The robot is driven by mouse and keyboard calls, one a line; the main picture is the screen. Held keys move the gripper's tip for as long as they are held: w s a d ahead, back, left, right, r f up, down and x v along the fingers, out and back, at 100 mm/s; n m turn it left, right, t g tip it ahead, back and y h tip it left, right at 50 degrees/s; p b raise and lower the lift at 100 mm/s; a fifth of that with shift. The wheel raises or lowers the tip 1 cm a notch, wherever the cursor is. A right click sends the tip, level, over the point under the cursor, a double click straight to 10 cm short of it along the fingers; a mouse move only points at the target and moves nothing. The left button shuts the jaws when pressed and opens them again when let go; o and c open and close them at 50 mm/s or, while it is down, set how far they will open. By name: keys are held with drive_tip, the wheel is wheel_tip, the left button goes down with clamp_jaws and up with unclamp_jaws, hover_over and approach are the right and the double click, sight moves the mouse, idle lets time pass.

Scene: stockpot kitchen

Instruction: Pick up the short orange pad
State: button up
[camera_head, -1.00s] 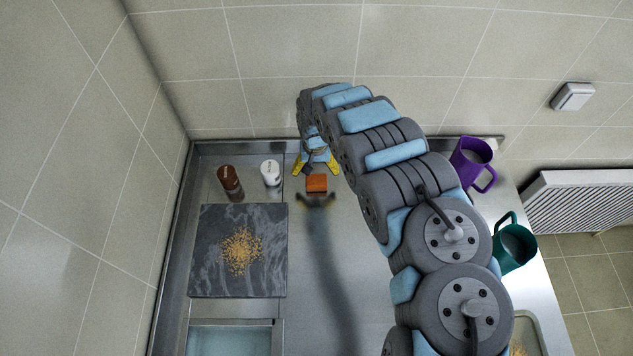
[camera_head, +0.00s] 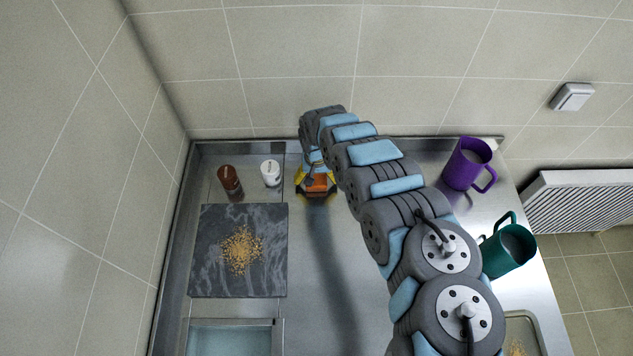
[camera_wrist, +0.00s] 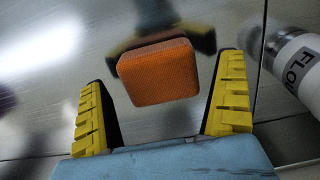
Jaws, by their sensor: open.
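The short orange pad (camera_head: 318,183) lies on the steel counter near its back edge. In the wrist view the pad (camera_wrist: 158,72) sits between and just ahead of the two yellow fingers, with gaps to both. My gripper (camera_head: 316,190) is open and low over the pad, its fingers on either side of it; it also shows in the wrist view (camera_wrist: 163,100). I cannot tell from these views how far the fingertips are above the counter.
A white shaker (camera_head: 271,173), marked "FLOU" in the wrist view (camera_wrist: 300,65), and a brown shaker (camera_head: 230,181) stand left of my gripper. A dark stone board (camera_head: 205,270) holds yellow crumbs. A purple mug (camera_head: 466,165) and green mug (camera_head: 505,250) stand right. The middle counter is clear.

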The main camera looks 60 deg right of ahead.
sight(322, 186)
drive_tip(key=shift+c, duration=0.3)
drive_tip(key=c, duration=1.1)
drive_tip(key=shift+r+p, duration=0.55)
drive_tip(key=r+p, duration=0.2)
drive_tip(key=p, duration=0.1)
drive_tip(key=s+a+r+p, duration=0.1)
drive_tip(key=r+p, duration=0.1)
drive_tip(key=s+r+p, duration=0.1)
drive_tip(key=r+p, duration=0.1)
drive_tip(key=p, duration=0.1)
drive_tip(key=shift+s+a+r+p, duration=0.1)
drive_tip(key=shift+s+a+p, duration=0.05)
drive_tip(key=shift+s+p, duration=0.15)
drive_tip(key=s+a+r+p, duration=0.3)
drive_tip(key=s+r+p, duration=0.1)
drive_tip(key=s+p, duration=0.2)
drive_tip(key=shift+a+p, duration=0.15)
drive_tip(key=shift+p, duration=0.25)
drive_tip(key=shift+s+a, duration=0.1)
drive_tip(key=shift+s, duration=0.2)
